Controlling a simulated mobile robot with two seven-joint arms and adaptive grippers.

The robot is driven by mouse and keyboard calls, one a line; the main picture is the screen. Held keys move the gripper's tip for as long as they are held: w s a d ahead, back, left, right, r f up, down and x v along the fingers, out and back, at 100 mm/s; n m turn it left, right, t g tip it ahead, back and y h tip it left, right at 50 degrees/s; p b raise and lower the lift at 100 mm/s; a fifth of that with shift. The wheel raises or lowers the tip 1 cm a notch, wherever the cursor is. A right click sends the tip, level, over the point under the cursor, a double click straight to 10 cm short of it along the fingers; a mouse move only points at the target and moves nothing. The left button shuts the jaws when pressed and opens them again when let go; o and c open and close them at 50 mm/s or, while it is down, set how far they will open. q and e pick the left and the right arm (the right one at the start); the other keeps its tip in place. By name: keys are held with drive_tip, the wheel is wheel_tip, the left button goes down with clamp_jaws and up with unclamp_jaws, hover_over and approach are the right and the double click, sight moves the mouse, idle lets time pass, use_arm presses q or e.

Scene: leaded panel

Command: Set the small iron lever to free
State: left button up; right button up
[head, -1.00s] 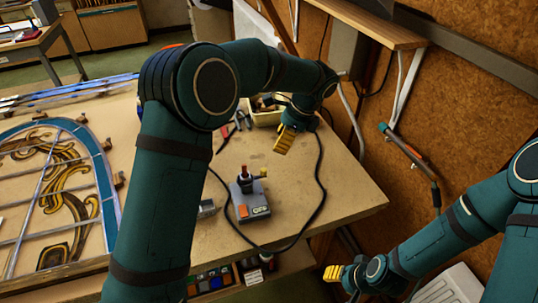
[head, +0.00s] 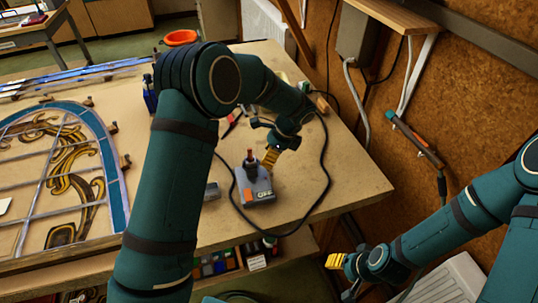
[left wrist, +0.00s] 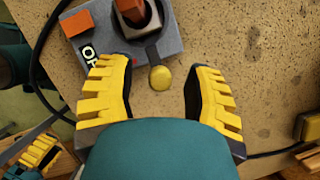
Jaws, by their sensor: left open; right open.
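A small grey box (head: 262,190) marked OFF stands on the bench, with an orange switch and a dark upright holder with a red-topped piece. In the left wrist view the box (left wrist: 172,42) shows at the top. A short dark lever with a round yellow knob (left wrist: 160,78) sticks out from its holder. My left gripper (head: 271,158) is beside the box on its right. In the left wrist view the open left fingers (left wrist: 157,84) stand either side of the knob, with gaps on both sides. My right gripper (head: 336,261) is open, off the bench's front right.
A black cable (head: 328,150) loops over the bench around the box. A leaded panel (head: 55,175) lies at the left. The bench top (head: 350,185) right of the cable is clear.

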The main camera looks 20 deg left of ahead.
use_arm(q)
drive_tip(key=shift+f, duration=0.15)
drive_tip(key=shift+o, duration=0.3)
clamp_jaws()
drive_tip(key=shift+w+a, duration=0.1)
drive_tip(key=n, duration=0.1)
drive_tip(key=w+a+n+g+p, duration=0.1)
drive_tip(key=n, duration=0.1)
drive_tip(key=shift+w+a+n+h, duration=0.1)
drive_tip(key=shift+n+h, duration=0.2)
drive_tip(key=n, duration=0.2)
drive_tip(key=w+a+n+g, duration=0.1)
drive_tip(key=shift+a+n+g+h+p, duration=0.3)
drive_tip(key=shift+n+h, duration=0.1)
drive_tip(key=a+n, duration=0.1)
drive_tip(key=n, duration=0.1)
drive_tip(key=a+n+h, duration=0.1)
drive_tip(key=n, duration=0.1)
drive_tip(key=shift+w+g, duration=0.15)
drive_tip(key=shift+g, duration=0.25)
drive_tip(key=shift+s+a+f+n+h, duration=0.1)
drive_tip(key=shift+a+n+h, duration=0.35)
drive_tip(key=shift+n, duration=0.45)
drive_tip(key=shift+s+a+n+h, duration=0.1)
drive_tip(key=shift+a+n+h, duration=0.35)
drive_tip(key=shift+n, duration=0.45)
